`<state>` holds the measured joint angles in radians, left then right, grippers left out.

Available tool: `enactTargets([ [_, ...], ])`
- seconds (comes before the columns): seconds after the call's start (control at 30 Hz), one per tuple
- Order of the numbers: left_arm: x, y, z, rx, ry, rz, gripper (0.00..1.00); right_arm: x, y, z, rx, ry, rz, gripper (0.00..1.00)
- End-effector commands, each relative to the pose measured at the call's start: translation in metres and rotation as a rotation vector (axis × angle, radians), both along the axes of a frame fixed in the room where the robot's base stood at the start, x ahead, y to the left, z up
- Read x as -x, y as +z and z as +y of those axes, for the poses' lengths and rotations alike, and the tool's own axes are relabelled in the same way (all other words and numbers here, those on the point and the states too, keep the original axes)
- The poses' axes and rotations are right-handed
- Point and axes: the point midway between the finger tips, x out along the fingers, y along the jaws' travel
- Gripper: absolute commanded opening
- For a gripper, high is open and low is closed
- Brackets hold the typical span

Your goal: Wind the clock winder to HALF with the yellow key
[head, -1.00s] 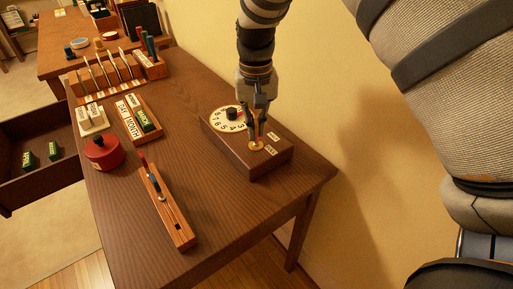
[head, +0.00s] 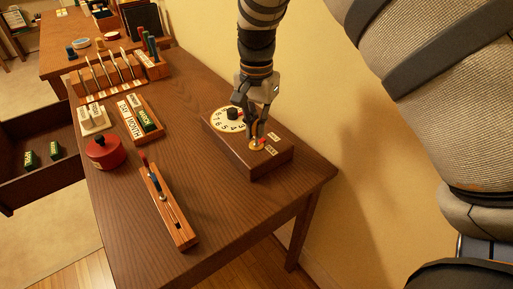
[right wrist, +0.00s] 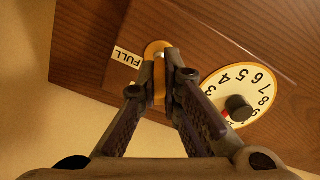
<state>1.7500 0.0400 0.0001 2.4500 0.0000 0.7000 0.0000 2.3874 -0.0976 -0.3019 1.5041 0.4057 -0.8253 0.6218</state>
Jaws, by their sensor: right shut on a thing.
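The clock winder (head: 247,166) is a brown wooden box with a numbered dial (head: 222,124) and black knob, beside a round brass plate (head: 256,146). Two white labels lie right of the plate, the HALF label (head: 273,136) and the FULL label (head: 271,150). The FULL label also shows in the right wrist view (right wrist: 127,57). My right gripper (head: 258,138) points down over the plate, shut on the yellow key (right wrist: 178,94), which is mostly hidden between the fingers. The key's exact angle is unclear. My left gripper is out of view.
On the desk stand a red round pot (head: 103,153), a wooden slider block (head: 168,207), a DAY/MONTH tray (head: 138,120) and a slotted rack (head: 108,81). An open drawer (head: 38,178) is at left. The wall is close behind the winder.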

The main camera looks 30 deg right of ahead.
Motion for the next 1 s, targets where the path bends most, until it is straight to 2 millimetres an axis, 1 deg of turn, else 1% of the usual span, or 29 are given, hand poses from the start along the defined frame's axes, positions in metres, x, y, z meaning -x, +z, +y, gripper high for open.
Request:
enactTargets([
  [0.07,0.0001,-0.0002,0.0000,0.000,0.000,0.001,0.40,0.0000,-0.0002,-0.0001,0.004,-0.125,0.000,0.00],
  [0.27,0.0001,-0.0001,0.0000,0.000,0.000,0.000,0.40,-0.0001,0.0001,-0.0001,0.001,-0.113,0.000,0.00],
  [0.3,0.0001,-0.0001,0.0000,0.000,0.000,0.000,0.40,-0.0001,0.0001,-0.0001,0.001,-0.113,0.000,0.15],
  [0.37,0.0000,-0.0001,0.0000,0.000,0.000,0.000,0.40,-0.0001,0.0001,-0.0001,0.001,-0.112,0.000,0.29],
  [0.6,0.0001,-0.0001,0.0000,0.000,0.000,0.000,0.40,-0.0001,0.0001,-0.0001,0.001,-0.111,0.000,0.30],
  [0.7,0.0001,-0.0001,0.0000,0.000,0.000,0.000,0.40,0.0000,0.0000,-0.0001,0.001,-0.111,0.000,0.50],
  [1.0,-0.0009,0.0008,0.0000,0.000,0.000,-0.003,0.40,0.0000,0.0006,-0.0001,0.000,-0.111,-0.001,0.50],
])
